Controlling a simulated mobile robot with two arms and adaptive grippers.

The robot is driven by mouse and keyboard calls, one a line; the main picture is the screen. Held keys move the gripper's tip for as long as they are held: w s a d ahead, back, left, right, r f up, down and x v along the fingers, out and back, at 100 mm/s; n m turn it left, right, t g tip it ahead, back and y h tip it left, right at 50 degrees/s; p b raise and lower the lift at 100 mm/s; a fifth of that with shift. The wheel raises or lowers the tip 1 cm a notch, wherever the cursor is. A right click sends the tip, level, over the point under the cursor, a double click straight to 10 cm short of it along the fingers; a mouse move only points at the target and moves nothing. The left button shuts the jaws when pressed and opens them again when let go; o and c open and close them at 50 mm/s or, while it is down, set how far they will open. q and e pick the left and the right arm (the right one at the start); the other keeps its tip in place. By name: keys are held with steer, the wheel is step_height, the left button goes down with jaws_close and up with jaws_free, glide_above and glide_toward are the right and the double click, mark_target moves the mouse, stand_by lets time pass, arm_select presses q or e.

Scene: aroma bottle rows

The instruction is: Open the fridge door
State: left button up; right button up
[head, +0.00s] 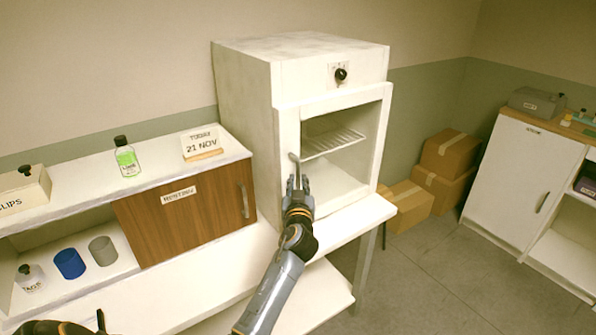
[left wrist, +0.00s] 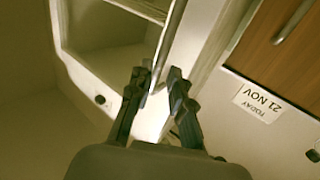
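The fridge (head: 245,90) is a white box on a white bench, with a black knob on its top panel. Its front door (head: 287,135) has a pale frame around a clear window, with a wire rack visible behind. The door looks shut. A slim grey upright handle (head: 293,158) is on the door's left side. My left gripper (head: 298,186) is at the handle's lower part. In the left wrist view, the handle (left wrist: 172,35) runs between the left gripper's fingers (left wrist: 158,78), which stand apart with a gap showing. A firm hold is not visible.
A wooden-doored cabinet (head: 165,225) stands left of the fridge. A green bottle (head: 126,158) and a date sign (head: 202,143) are on the shelf above. Cardboard boxes (head: 450,153) sit on the floor at right. Open floor (head: 450,270) lies before the white cabinet (head: 520,180).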

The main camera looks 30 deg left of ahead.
mark_target(298, 176)
arm_select(q)
steer(key=shift+x, duration=2.1)
jaws_close()
